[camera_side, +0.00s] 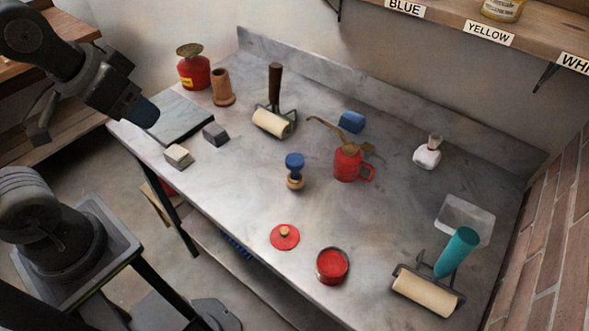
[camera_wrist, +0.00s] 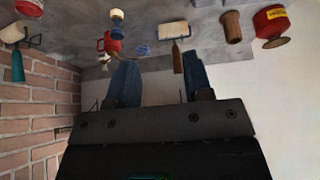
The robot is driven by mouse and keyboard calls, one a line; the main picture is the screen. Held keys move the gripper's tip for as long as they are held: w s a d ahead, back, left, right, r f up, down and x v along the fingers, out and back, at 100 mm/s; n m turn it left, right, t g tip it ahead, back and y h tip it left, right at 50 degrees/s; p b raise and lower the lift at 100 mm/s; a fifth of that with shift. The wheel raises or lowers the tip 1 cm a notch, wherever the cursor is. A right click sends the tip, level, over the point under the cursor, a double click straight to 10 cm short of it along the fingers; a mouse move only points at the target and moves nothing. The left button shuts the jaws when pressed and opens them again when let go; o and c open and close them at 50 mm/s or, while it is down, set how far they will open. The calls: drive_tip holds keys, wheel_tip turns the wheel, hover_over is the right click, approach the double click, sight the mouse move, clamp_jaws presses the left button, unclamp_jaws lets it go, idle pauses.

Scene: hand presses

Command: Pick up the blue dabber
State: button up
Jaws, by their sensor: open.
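The blue dabber (camera_side: 294,170) stands upright near the middle of the grey table, with a round blue top and a tan wooden lower part. In the wrist view the dabber (camera_wrist: 117,20) is small, near the top edge, beyond the left finger. My gripper (camera_side: 143,112) is at the upper left in the side view, raised and well apart from the dabber. In the wrist view my gripper (camera_wrist: 161,82) shows two blue fingers spread apart with nothing between them.
A red mug (camera_side: 347,164) with a brass-coloured tool is right of the dabber. A roller (camera_side: 272,122) with a dark handle stands behind it. A red lid (camera_side: 284,237) and red tin (camera_side: 332,266) lie in front. Bare table lies left of the dabber.

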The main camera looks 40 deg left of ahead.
drive_tip(key=o, duration=0.5)
drive_tip(key=n+g, duration=0.6)
drive_tip(key=n, duration=0.3)
hover_over(295, 160)
wheel_tip(295, 160, down, 6)
drive_tip(key=f, duration=0.8)
drive_tip(key=shift+w+a+f, duration=0.2)
drive_tip(key=shift+a+f, duration=0.15)
drive_tip(key=shift+s+d+f, duration=0.1)
drive_tip(key=shift+d+f, duration=0.05)
drive_tip(key=shift+f, duration=1.15)
drive_tip(key=shift+s+d+f, duration=0.1)
drive_tip(key=shift+d+f, duration=0.05)
drive_tip(key=shift+f, duration=1.1)
